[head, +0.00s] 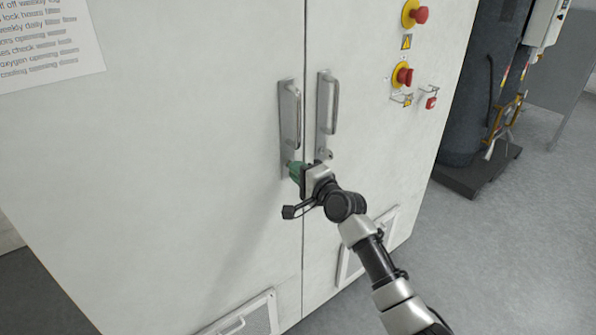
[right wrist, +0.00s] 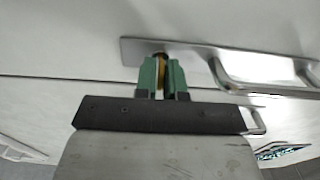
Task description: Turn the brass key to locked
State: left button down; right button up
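The brass key (right wrist: 161,73) shows in the right wrist view as a thin brass-coloured strip between the green fingers of my right gripper (right wrist: 162,80). It sits in a lock at one end of a metal handle plate (right wrist: 200,50). In the head view my right gripper (head: 296,171) is at the lower end of the left door handle (head: 290,115). Its fingers are close together with the key between them and appear shut on it. The fingers hide most of the key in the head view. My left gripper is not in view.
The white cabinet has a second handle (head: 328,100) right of the door seam. Two red emergency buttons, one of them (head: 403,76), are at the upper right. Vents are low on the doors. A dark cylinder (head: 470,90) stands to the right on grey floor.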

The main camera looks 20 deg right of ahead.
grip_shut()
jog(key=shift+n, duration=0.3)
jog(key=n+b, duration=0.1)
jog(key=n, duration=0.2)
jog(key=shift+f, duration=0.1)
jog(key=n, duration=0.5)
jog(key=shift+b, duration=0.35)
jog(key=n, duration=0.4)
jog(key=shift+n, duration=0.3)
jog(key=shift+n+p, duration=0.35)
jog(key=shift+n, duration=1.95)
jog(key=shift+o, duration=2.3)
grip_release()
